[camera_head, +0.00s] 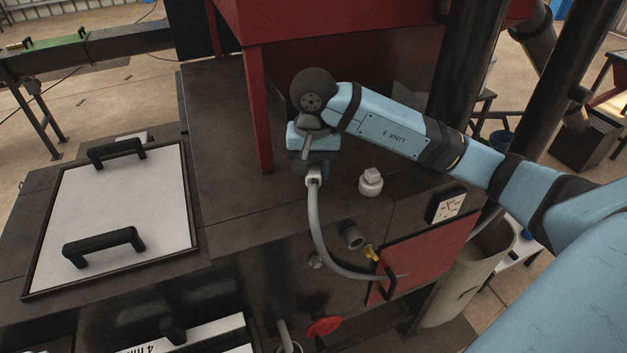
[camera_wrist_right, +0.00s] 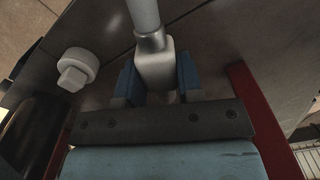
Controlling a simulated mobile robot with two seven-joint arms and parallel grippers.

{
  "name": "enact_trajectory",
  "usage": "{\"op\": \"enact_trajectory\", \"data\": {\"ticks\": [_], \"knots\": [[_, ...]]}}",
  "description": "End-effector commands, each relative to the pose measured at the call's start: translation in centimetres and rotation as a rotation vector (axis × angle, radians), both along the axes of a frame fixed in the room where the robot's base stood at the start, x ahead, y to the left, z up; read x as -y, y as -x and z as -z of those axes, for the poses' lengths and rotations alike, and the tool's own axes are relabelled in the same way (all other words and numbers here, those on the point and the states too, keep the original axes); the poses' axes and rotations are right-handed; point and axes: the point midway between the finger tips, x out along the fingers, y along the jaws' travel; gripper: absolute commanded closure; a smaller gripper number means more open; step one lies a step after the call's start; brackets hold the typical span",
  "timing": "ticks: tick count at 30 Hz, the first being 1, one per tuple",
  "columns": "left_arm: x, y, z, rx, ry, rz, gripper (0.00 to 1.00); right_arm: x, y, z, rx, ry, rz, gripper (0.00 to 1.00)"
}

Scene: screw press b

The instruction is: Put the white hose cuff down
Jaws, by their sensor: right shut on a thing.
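The white hose cuff (camera_wrist_right: 156,70) is between the blue fingers of my right gripper (camera_wrist_right: 158,84) in the right wrist view. In the head view the cuff (camera_head: 313,179) hangs at the end of a grey hose (camera_head: 318,232), below my right gripper (camera_head: 308,165). The gripper is shut on the cuff, over the dark machine top. The hose curves down from the cuff to the red panel at the front. Whether the cuff touches the surface cannot be told. My left gripper is not in view.
A white capped fitting (camera_head: 371,183) stands on the machine top right of the cuff; it also shows in the wrist view (camera_wrist_right: 76,70). A red post (camera_head: 258,110) rises close to my gripper. A white lid (camera_head: 115,215) with black handles lies left. The dark top (camera_head: 225,190) between is bare.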

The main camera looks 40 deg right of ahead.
Motion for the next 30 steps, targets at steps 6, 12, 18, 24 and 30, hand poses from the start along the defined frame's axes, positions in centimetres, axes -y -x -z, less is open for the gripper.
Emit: {"op": "enact_trajectory", "data": {"ticks": [6,12,18,24,30], "knots": [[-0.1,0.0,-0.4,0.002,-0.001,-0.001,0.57,0.0,0.1,1.7,-0.002,0.0,-0.001,0.95],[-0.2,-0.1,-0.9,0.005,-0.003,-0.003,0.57,0.0,0.0,4.1,-0.001,-0.001,-0.002,0.95],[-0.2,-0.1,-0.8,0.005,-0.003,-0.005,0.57,0.0,0.0,4.2,0.001,0.0,-0.002,0.95],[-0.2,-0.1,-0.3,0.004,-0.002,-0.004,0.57,0.0,0.0,4.6,0.001,0.0,-0.002,0.62],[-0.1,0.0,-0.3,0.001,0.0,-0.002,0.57,0.0,0.0,4.5,0.001,0.0,-0.002,0.41]]}}
